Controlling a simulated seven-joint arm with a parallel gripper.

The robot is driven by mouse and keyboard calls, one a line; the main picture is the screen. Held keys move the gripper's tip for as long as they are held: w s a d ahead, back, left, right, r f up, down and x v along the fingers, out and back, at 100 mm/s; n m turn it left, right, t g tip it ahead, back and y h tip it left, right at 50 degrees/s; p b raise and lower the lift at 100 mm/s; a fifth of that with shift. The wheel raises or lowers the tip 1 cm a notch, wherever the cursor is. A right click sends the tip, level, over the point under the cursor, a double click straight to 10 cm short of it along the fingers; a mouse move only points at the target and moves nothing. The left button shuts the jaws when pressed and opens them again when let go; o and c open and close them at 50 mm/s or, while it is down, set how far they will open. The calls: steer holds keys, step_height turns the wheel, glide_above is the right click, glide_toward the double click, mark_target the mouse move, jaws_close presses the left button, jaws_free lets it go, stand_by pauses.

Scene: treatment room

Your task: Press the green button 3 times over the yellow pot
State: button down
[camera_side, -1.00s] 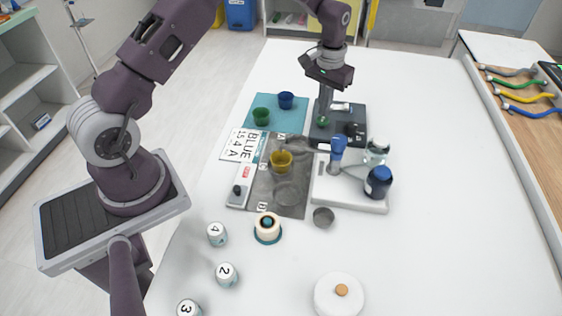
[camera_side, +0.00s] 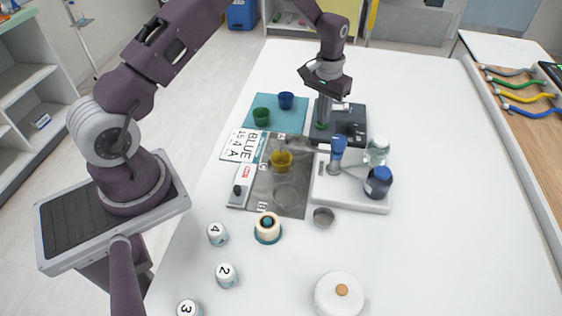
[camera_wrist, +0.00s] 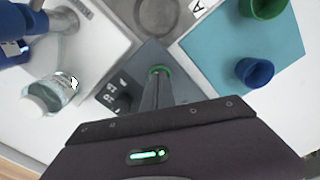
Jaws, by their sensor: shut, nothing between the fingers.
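The green button (camera_wrist: 160,70) sits on a dark dispenser base (camera_wrist: 118,97), which also shows in the side view (camera_side: 354,118). My gripper (camera_wrist: 156,80) is shut and empty. Its fingertips point down at the button and cover most of it, leaving a green rim visible. In the side view my gripper (camera_side: 321,125) reaches down to the base. I cannot tell whether the button is pressed in. The yellow pot (camera_side: 281,163) stands upright on a grey mat (camera_side: 262,194), left of the base. A grey part (camera_side: 298,142) extends from the base towards the pot.
A green cup (camera_side: 261,116) and a blue cup (camera_side: 286,100) stand on a teal mat (camera_side: 292,123) behind the pot. A white tray (camera_side: 335,192) with a dark blue jar (camera_side: 378,184) lies right of the mat. The table's right side is clear.

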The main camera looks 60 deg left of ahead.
steer(key=shift+r, duration=1.4)
step_height(320, 180, up, 6)
